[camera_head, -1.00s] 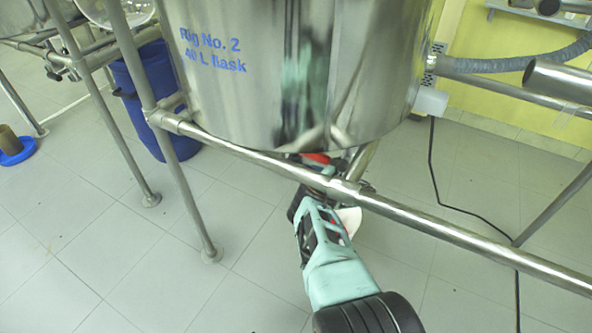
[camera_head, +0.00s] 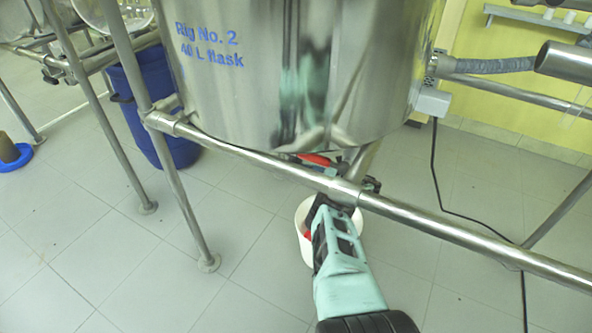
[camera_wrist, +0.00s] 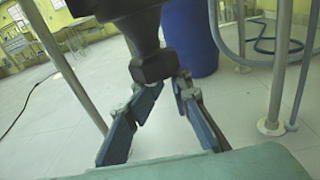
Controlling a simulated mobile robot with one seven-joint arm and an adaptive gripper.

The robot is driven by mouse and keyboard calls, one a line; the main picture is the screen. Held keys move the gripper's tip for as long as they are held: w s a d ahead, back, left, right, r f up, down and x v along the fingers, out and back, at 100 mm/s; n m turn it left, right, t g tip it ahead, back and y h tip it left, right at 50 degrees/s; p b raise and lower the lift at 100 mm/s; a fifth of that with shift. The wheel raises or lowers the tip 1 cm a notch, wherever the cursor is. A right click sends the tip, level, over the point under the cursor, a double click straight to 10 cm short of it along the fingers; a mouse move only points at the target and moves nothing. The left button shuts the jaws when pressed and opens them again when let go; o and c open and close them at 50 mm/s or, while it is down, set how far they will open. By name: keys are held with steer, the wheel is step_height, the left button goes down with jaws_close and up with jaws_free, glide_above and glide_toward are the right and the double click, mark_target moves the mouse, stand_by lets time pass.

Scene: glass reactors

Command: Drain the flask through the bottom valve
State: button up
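The steel vessel marked "Rig No. 2 40 L flask" (camera_head: 290,75) fills the top middle of the head view. A red handle (camera_head: 315,159) shows under its bottom, behind a steel rail. A white bucket (camera_head: 304,252) stands on the floor below, partly hidden by my arm. My gripper (camera_head: 338,195) is under the flask, near the rail, its tips hidden there. In the wrist view, my gripper's two blue-grey fingers (camera_wrist: 168,88) are apart with floor visible between them. A black block (camera_wrist: 153,67) hangs down at their tips; I cannot tell whether they touch it.
The steel rail (camera_head: 440,225) crosses in front of the flask and close over my gripper. Frame legs (camera_head: 185,205) stand at the left. A blue drum (camera_head: 160,105) is behind them. A black cable (camera_head: 440,185) runs along the floor at the right, where the floor is otherwise mostly clear.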

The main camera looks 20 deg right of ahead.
steer(key=o, duration=0.5)
steer(key=r, duration=0.2)
steer(key=shift+w+a+r, duration=0.2)
steer(key=shift+w+r, duration=0.15)
steer(key=shift+w, duration=0.05)
steer(key=shift+p+v, duration=0.35)
steer(key=shift+v, duration=3.95)
steer(key=shift+s+a, duration=0.1)
steer(key=shift+a, duration=0.05)
